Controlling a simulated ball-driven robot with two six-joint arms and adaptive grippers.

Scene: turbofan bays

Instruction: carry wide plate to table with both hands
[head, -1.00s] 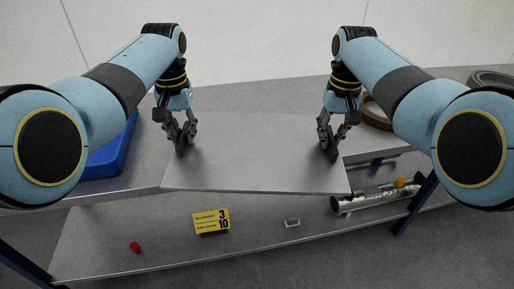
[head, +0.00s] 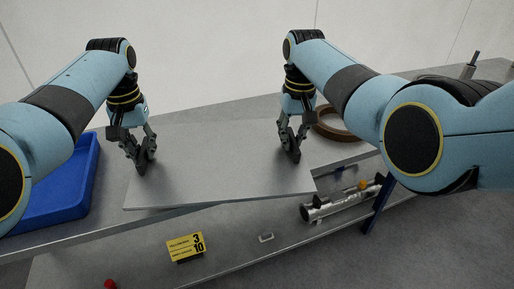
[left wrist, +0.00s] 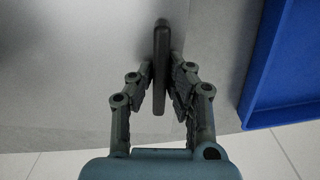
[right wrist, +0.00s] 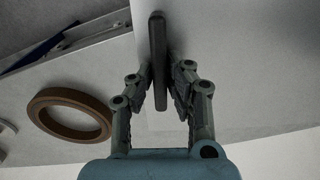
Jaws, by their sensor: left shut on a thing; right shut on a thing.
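The wide plate (head: 215,180) is a flat grey sheet with dark upright handle bars. It lies roughly level over the grey table top (head: 85,232), its near edge jutting past the table's front edge. I cannot tell whether it touches the table. My left gripper (head: 146,164) is shut on the plate's left handle; in the left wrist view the dark bar (left wrist: 161,70) stands between the fingers. My right gripper (head: 292,152) is shut on the right handle, whose bar (right wrist: 158,62) shows between the fingers in the right wrist view.
A blue bin (head: 62,190) stands left of the plate, and a brown ring (head: 335,124) lies to its right. The lower shelf holds a yellow sign (head: 186,246), a small pale part (head: 266,238), a red piece (head: 110,284) and metal tubes (head: 335,203).

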